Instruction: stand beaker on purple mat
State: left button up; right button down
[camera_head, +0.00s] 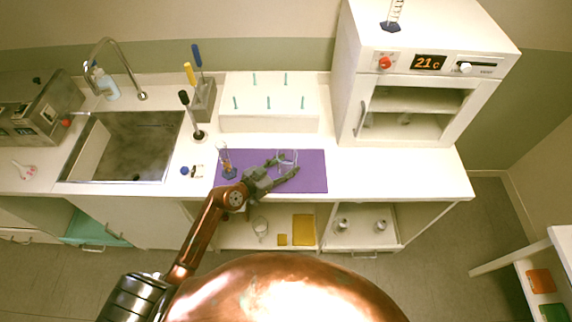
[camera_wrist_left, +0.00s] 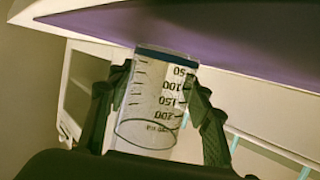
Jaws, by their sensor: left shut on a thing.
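The clear beaker (camera_head: 288,158) is at the right part of the purple mat (camera_head: 312,182) in the head view. My left gripper (camera_head: 285,167) is shut on it, with one finger on each side. In the left wrist view the beaker (camera_wrist_left: 155,105), with black volume marks, sits between the two dark fingers (camera_wrist_left: 160,105). Its end by the lowest mark is toward the purple mat (camera_wrist_left: 240,35). I cannot tell whether it touches the mat or hangs just above it. My right gripper is not in view.
A glass cylinder with a dark base (camera_head: 229,172) stands on the mat's left part. A white rack with teal pegs (camera_head: 268,122) is behind the mat. A white oven (camera_head: 415,95) is at the right, a sink (camera_head: 125,145) at the left. The mat's right end is clear.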

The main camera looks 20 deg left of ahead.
pick_arm(q)
jog(key=o, duration=1.3)
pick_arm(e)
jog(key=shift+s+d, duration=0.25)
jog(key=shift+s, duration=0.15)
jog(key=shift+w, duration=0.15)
pick_arm(q)
jog(key=shift+s+a+r, duration=0.15)
jog(key=shift+s+r, duration=0.05)
jog(key=p+v, duration=0.1)
jog(key=v, duration=0.9)
jog(key=shift+s+a+r, duration=0.1)
jog(key=shift+s, duration=0.15)
jog(key=shift+s+a+r+p, duration=0.2)
jog(key=shift+s+p, duration=0.1)
jog(key=shift+s, duration=0.1)
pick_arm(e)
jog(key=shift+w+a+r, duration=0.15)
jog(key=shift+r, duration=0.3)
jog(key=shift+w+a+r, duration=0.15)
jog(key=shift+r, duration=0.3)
